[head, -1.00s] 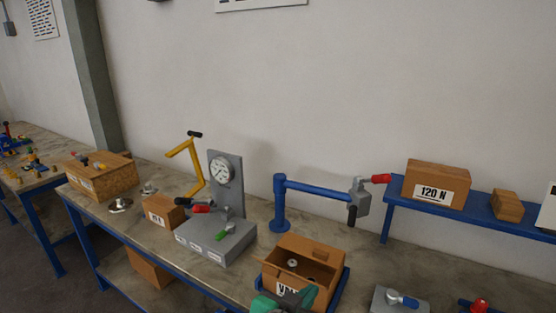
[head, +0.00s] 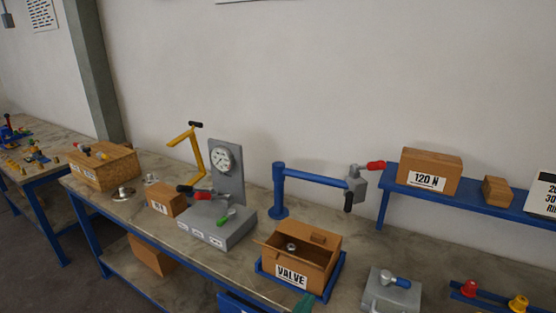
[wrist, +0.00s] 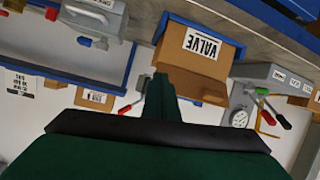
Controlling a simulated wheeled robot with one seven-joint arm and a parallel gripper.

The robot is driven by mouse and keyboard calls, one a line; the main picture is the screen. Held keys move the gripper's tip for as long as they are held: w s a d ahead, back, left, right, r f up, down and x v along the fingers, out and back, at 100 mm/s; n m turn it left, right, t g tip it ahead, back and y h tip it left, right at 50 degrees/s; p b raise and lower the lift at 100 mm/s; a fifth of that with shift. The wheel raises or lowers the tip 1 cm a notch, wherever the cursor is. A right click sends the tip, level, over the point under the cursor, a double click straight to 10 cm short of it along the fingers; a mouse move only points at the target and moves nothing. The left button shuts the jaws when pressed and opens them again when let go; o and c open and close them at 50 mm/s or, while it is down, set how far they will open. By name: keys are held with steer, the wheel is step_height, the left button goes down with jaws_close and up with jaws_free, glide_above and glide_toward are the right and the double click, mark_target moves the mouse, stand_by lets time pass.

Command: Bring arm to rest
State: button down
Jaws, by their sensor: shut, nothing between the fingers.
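My gripper (wrist: 158,88) shows in the wrist view as dark green fingers, closed together with nothing between them. In the head view only a small green piece of my arm's end shows at the bottom edge, in front of the VALVE box. The open cardboard VALVE box (head: 322,268) sits in a blue tray (head: 340,278) on the bench, with a small metallic part (head: 291,247) inside. The box also shows, upside down, in the wrist view (wrist: 190,80), beyond my fingertips. I see no contact between my gripper and the box. The rest of my arm is hidden.
A grey gauge stand (head: 227,172) and a blue post with a swing arm (head: 279,190) stand behind. A blue shelf (head: 470,203) holds the 120 N box (head: 430,172). A grey block with a blue handle (head: 391,290) is at right. Bare bench (head: 130,215) lies at left.

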steer(key=s+a+f+n+t+y, duration=0.1)
steer(key=s+a+f+n+y, duration=0.1)
steer(key=s+f, duration=0.55)
steer(key=s+a+f+n+t+y, duration=0.1)
steer(key=s+a+f+n+y, duration=0.15)
steer(key=s+f, duration=0.55)
steer(key=s+a+f+m+y, duration=0.1)
steer(key=s+a, duration=0.1)
steer(key=s, duration=1.6)
steer(key=shift+s+t, duration=0.35)
steer(key=shift+t, duration=0.05)
steer(key=shift+w+a+f, duration=0.1)
